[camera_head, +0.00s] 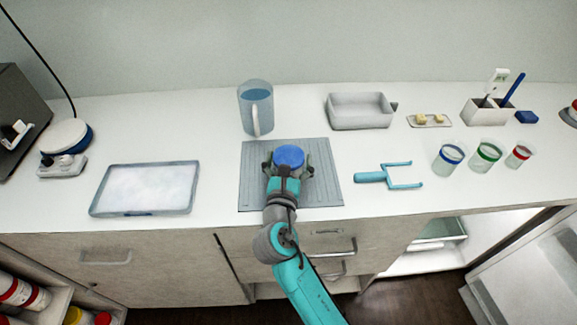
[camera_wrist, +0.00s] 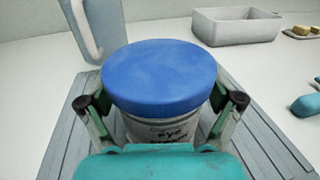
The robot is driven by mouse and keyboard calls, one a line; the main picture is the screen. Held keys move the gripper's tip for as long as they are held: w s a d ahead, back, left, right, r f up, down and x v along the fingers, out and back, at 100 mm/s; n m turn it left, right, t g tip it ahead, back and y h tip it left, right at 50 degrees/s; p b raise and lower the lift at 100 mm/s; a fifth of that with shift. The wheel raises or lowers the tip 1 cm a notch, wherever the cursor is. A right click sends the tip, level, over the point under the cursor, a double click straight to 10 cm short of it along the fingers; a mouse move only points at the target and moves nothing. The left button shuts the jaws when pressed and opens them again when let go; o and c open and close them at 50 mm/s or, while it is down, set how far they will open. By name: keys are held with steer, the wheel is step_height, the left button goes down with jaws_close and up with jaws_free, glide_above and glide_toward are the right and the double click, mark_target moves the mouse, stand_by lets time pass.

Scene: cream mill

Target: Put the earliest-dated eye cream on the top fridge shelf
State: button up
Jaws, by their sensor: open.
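A jar of eye cream (camera_wrist: 158,130) with a blue lid stands upright on the grey ribbed mat; its lid also shows in the head view (camera_head: 289,156). Its label reads "eye cream" in part; no date can be read. My gripper (camera_wrist: 160,103) is open, with one finger on each side of the jar below the lid; it also shows in the head view (camera_head: 289,168). I cannot tell whether the fingers touch the jar. At the lower right, the open fridge (camera_head: 430,258) shows a lit white inside with a shelf or drawer (camera_head: 440,233).
A jug of blue liquid (camera_head: 256,108) stands behind the mat (camera_head: 325,190). A white-topped tray (camera_head: 145,188) lies left. A teal fork-shaped tool (camera_head: 390,176), a grey bin (camera_head: 360,111) and banded cups (camera_head: 485,156) are right. The open door (camera_head: 535,275) stands at lower right.

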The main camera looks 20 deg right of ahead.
steer(key=shift+w+d, duration=0.1)
steer(key=shift+w, duration=0.05)
steer(key=c, duration=1.4)
steer(key=shift+r, duration=0.15)
